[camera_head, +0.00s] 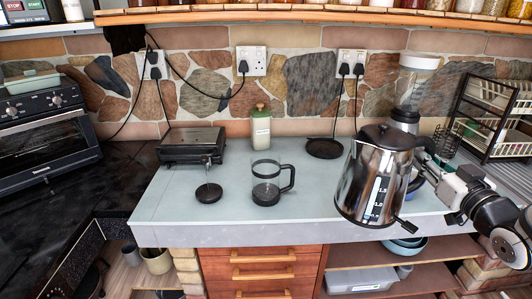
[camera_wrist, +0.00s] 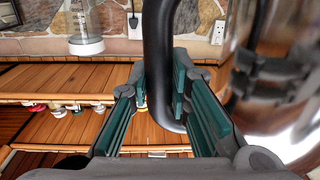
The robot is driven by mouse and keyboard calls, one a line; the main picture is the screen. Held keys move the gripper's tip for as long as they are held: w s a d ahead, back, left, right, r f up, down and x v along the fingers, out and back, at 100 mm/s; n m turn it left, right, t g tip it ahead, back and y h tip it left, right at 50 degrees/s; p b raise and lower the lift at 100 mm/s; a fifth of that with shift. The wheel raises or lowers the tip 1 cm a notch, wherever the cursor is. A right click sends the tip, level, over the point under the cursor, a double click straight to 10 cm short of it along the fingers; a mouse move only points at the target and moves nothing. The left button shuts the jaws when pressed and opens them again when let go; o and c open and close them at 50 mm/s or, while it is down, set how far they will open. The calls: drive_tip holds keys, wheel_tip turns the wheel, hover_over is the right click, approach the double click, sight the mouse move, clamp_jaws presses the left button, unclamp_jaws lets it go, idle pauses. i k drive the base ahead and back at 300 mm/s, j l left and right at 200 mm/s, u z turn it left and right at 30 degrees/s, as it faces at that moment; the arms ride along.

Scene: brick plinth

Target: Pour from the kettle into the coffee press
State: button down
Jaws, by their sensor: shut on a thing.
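The kettle (camera_head: 364,180) is shiny metal with a black lid and a water gauge, at the right of the counter in the head view. It looks nearly upright and overlaps the counter's front edge. My gripper (camera_head: 422,160) is at its right side, partly hidden by it. In the wrist view, my gripper's green-padded fingers (camera_wrist: 163,100) are closed around the black kettle handle (camera_wrist: 158,50); the metal body (camera_wrist: 285,100) is at right. The coffee press (camera_head: 266,184) is a clear open-topped beaker with a dark handle, standing left of the kettle, apart from it.
The press lid with plunger (camera_head: 208,192) stands left of the press. A black grill (camera_head: 193,144) and a green-lidded jar (camera_head: 261,126) stand behind. A round black base (camera_head: 325,148) lies behind, between press and kettle. A blender (camera_head: 408,95) and dish rack (camera_head: 495,115) are at back right.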

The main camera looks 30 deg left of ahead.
sight(266, 168)
drive_tip(key=i+j, duration=0.7)
drive_tip(key=j, duration=0.2)
